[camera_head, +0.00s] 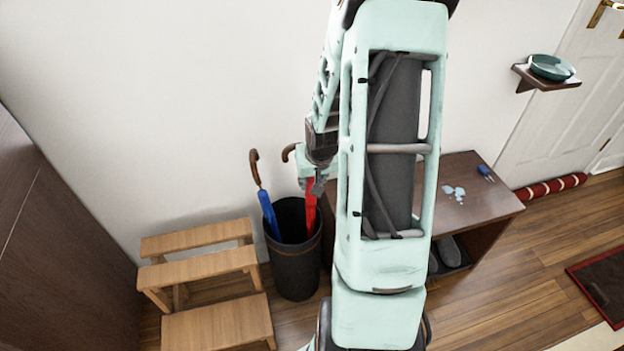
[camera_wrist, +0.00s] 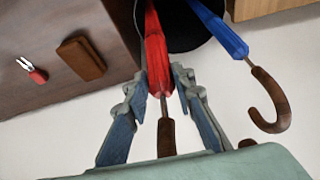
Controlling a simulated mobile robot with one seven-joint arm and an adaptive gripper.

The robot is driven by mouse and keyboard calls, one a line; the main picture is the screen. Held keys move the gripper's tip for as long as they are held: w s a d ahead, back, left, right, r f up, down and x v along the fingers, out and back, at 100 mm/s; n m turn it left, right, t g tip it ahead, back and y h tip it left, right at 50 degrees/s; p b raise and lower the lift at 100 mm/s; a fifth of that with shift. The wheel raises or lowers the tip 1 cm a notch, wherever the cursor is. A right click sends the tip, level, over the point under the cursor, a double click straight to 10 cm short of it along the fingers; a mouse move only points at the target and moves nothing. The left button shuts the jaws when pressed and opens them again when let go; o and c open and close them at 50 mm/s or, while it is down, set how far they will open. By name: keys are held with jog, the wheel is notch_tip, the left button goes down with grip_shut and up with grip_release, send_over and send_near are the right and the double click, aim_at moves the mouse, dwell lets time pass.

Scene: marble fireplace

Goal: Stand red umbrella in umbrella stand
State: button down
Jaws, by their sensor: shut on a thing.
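The red umbrella (camera_head: 311,207) hangs with its lower part inside the dark umbrella stand (camera_head: 297,272), its brown handle upward. My gripper (camera_head: 318,180) is shut on it just below the handle, above the stand's rim. In the wrist view the red umbrella (camera_wrist: 157,50) runs between the two fingers of my gripper (camera_wrist: 161,90), and its tip end is hidden in the stand (camera_wrist: 188,35). A blue umbrella (camera_head: 268,212) with a brown hooked handle leans in the same stand, to the left of the red one. Whether the red umbrella touches the stand's bottom cannot be seen.
A wooden step stool (camera_head: 205,265) stands left of the stand. A dark bench (camera_head: 470,205) is to its right, with small items on top, including a brown wallet (camera_wrist: 82,58). The white wall is behind. My arm hides part of the bench.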

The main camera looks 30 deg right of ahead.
jog(key=shift+f+b, duration=1.9)
jog(key=shift+f, duration=0.8)
jog(key=c, duration=1.5)
grip_release()
jog(key=shift+c, duration=0.2)
jog(key=v, duration=1.2)
